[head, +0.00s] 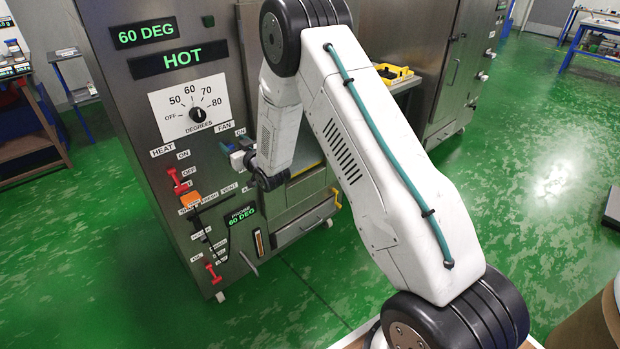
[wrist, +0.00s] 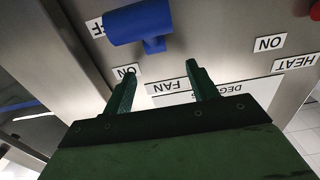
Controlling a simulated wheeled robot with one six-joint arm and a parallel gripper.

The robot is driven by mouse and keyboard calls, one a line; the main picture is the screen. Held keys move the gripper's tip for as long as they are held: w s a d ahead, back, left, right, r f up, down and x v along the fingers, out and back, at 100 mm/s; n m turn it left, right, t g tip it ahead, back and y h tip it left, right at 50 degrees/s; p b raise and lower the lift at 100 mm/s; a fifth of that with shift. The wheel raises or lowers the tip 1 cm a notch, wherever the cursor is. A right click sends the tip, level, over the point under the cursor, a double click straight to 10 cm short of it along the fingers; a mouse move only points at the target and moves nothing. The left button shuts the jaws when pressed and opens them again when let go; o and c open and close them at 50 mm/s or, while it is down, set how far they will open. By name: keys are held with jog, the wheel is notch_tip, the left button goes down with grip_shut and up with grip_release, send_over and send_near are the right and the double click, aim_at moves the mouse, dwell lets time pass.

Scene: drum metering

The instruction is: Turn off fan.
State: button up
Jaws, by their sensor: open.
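The fan switch has a blue handle (wrist: 140,22), seen upside down in the wrist view just past my fingertips. The handle partly covers the OFF label (wrist: 97,27). The fan's ON label (wrist: 125,72) and the FAN label (wrist: 171,88) show closer to my fingers. My gripper (wrist: 161,71) is open with two dark green fingers, apart from the handle, with nothing between them. In the head view a bit of the blue handle (head: 225,148) shows beside my wrist, which hides most of the fan switch.
A HOT display (head: 181,59) is above. Green floor (head: 520,190) is open at the right.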

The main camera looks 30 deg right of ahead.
jog(key=shift+s+d+f, duration=0.1)
jog(key=shift+s+d, duration=0.1)
jog(key=shift+s, duration=0.15)
jog(key=s, duration=0.7)
jog(key=s+d+f+g+h, duration=0.2)
jog(key=s+d+f+g, duration=0.1)
jog(key=s+f+g, duration=0.5)
jog(key=s+r+g, duration=0.4)
jog(key=s+r, duration=0.1)
jog(key=s, duration=0.3)
jog(key=s+d+r+m+g+h, duration=0.1)
jog(key=s+r+g, duration=0.3)
jog(key=s, duration=0.5)
notch_tip(320, 180, up, 2)
jog(key=shift+s+d+r+m+h, duration=0.2)
jog(key=shift+s+r+m+h, duration=0.05)
jog(key=shift+m+h, duration=0.05)
